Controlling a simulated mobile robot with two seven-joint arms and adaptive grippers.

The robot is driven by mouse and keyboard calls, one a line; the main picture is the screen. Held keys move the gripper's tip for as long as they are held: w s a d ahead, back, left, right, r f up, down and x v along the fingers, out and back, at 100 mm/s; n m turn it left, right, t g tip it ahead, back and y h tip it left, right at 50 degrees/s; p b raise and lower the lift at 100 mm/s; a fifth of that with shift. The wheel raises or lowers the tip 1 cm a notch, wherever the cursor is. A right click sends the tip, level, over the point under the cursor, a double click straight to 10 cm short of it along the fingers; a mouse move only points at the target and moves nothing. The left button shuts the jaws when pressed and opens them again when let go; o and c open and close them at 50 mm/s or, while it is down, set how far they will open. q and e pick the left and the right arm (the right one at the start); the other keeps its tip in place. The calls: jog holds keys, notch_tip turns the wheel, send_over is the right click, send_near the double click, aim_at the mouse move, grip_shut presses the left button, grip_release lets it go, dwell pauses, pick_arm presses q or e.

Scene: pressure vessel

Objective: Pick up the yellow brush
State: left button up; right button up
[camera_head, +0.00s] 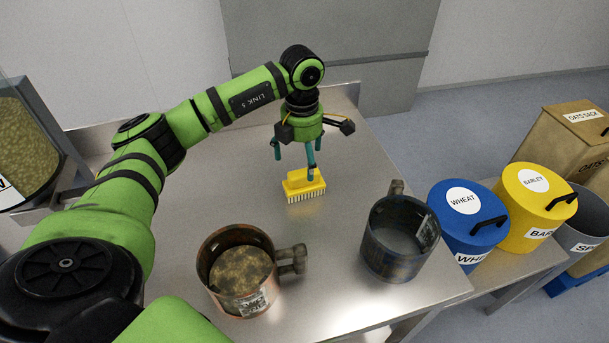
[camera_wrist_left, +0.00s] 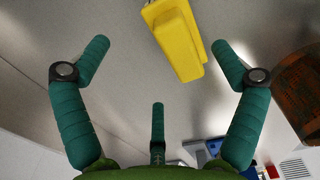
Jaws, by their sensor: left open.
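The yellow brush (camera_head: 303,185) lies on the metal table, bristles down, near the middle of the head view. It also shows in the left wrist view (camera_wrist_left: 178,42) at the top centre, partly cut off by the frame edge. My left gripper (camera_head: 308,165) is above the brush with its teal fingers pointing down; one finger overlaps the brush in the head view. In the left wrist view its fingers (camera_wrist_left: 158,85) are spread, with nothing held between them. Whether a finger touches the brush is not clear. My right gripper is not in view.
A copper-coloured mug (camera_head: 228,298) with brown contents and a dark metal mug (camera_head: 380,262) stand at the table's front. A blue wheat bin (camera_head: 452,222) and a yellow barley bin (camera_head: 518,225) stand to the right. The metal table (camera_head: 215,190) is clear around the brush.

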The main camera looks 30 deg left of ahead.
aim_at(302, 169)
pick_arm(q)
jog(key=shift+s+d+f+p, duration=0.35)
jog(key=shift+s+f+p, duration=0.15)
jog(key=shift+f+p, duration=0.15)
notch_tip(302, 169, down, 4)
jog(key=shift+s+r+p, duration=0.1)
jog(key=shift+p, duration=0.7)
jog(key=shift+f, duration=0.45)
jog(key=shift+c, duration=1.2)
jog(key=c, duration=1.1)
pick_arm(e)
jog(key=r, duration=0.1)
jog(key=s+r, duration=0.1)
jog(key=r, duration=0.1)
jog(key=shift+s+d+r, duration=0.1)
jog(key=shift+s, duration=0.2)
